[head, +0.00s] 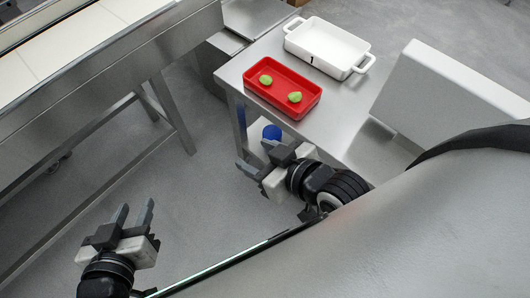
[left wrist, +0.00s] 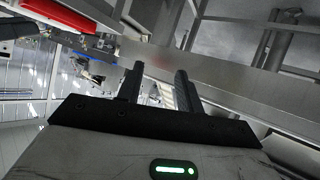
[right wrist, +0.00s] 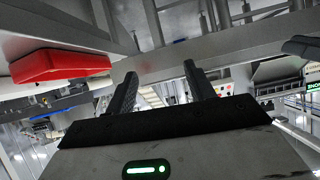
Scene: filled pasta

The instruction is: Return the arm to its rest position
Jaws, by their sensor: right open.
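My left gripper (head: 133,215) is at the lower left of the head view, above the floor and clear of the tables. Its two fingers stand apart with nothing between them, as the left wrist view also shows (left wrist: 160,84). My right gripper (head: 250,161) is near the front left of the steel table, apart from the tray on it. Its fingers are open and empty, also in the right wrist view (right wrist: 160,88). The red tray (head: 282,107) holds two green pasta pieces, a left one (head: 265,79) and a right one (head: 295,97). It also shows in the right wrist view (right wrist: 60,66).
A white two-handled dish (head: 328,62) stands behind the red tray on the steel table (head: 235,75). A blue round object (head: 271,132) is low beside the table. A long steel conveyor or bench (head: 110,62) runs along the left. Grey floor (head: 190,200) lies open between them.

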